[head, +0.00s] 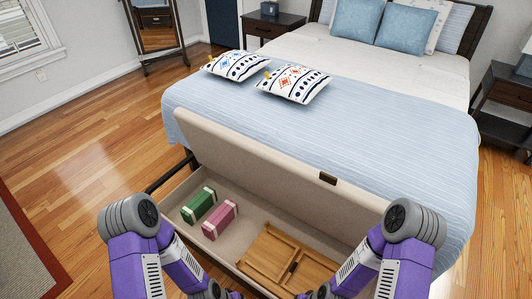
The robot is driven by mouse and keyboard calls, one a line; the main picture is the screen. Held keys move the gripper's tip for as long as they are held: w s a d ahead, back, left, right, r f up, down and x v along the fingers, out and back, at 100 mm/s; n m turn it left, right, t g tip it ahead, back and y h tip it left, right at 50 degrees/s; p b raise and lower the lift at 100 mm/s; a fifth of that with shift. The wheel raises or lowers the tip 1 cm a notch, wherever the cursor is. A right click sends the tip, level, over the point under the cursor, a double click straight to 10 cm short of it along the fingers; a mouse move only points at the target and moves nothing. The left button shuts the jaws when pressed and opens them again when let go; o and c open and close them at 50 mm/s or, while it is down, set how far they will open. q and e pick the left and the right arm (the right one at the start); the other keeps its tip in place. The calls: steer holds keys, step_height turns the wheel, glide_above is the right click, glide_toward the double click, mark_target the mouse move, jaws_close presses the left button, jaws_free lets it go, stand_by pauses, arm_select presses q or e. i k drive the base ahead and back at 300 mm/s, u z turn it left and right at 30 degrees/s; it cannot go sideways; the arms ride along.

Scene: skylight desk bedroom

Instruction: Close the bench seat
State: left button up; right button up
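The bench stands at the foot of the bed with its beige seat lid (265,158) raised and leaning back toward the bed. Its open storage box (178,199) holds a green box (199,206), a pink box (220,220) and a wooden item (270,255) that looks like a tray. A small dark patch (328,178) sits on the lid's inner face. My two purple arms reach in from the lower left and lower right, in front of the bench. My grippers are at or below the bottom edge, and their fingers cannot be made out.
The bed (400,140) with a light blue cover is right behind the lid. Two patterned pillows (292,83) lie on it. A standing mirror (157,27) and a red-edged rug (25,245) are at the left. Wood floor (90,165) is clear left of the bench.

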mark_target(344, 211)
steer(key=k, duration=0.5)
steer(key=u, duration=3.15)
steer(key=k, duration=2.3)
steer(key=z, duration=2.25)
steer(key=i, duration=0.5)
steer(key=z, duration=0.1)
